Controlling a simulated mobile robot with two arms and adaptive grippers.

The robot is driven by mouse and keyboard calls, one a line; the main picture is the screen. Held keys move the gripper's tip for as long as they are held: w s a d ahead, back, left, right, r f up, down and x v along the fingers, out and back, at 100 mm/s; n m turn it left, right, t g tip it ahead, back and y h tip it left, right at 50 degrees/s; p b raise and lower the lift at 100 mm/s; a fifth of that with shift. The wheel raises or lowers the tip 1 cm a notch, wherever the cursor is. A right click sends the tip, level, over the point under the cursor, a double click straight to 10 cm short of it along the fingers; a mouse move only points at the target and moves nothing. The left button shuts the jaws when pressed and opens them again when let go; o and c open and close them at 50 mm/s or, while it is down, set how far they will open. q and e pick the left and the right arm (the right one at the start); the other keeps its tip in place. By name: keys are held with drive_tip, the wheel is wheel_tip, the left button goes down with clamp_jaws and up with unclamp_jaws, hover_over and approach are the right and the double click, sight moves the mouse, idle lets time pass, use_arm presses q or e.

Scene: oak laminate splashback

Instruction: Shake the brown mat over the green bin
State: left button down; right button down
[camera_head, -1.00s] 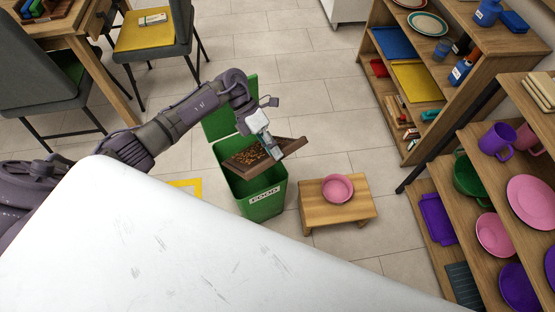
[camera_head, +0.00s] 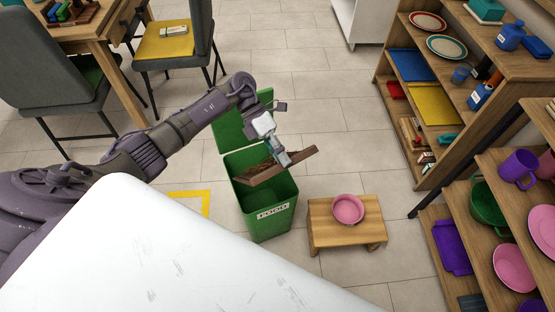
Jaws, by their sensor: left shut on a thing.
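The brown mat (camera_head: 301,156) looks like a shallow, stiff tray with a raised edge. It is tilted above the opening of the green bin (camera_head: 268,221), partly over its right rim. My left gripper (camera_head: 283,158) is shut on the mat near its far right part and hides some of it. A few dark brown bits show around the mat's far edge; I cannot tell how many are on it. The bin stands on the floor with its green lid (camera_head: 238,126) swung up at the back and a FOOD label on its front. My right gripper is out of view.
A low wooden stool (camera_head: 340,234) with a pink bowl (camera_head: 348,209) stands close to the bin's right. A yellow floor marking (camera_head: 204,203) lies left of it. Shelves (camera_head: 425,176) with dishes line the right. Chairs (camera_head: 55,88) stand back left. Floor behind the bin is clear.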

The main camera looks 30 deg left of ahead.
use_arm(q)
drive_tip(key=shift+d, duration=0.15)
drive_tip(key=shift+d, duration=0.9)
drive_tip(key=a, duration=0.1)
drive_tip(key=a+b, duration=0.2)
drive_tip(key=shift+a+f, duration=0.3)
drive_tip(key=shift+a, duration=0.1)
drive_tip(key=shift+d+r, duration=0.2)
drive_tip(key=shift+r, duration=0.05)
drive_tip(key=d, duration=0.3)
drive_tip(key=shift+d+p, duration=0.35)
drive_tip(key=shift+d, duration=0.05)
drive_tip(key=shift+a, duration=0.15)
drive_tip(key=shift+r, duration=0.2)
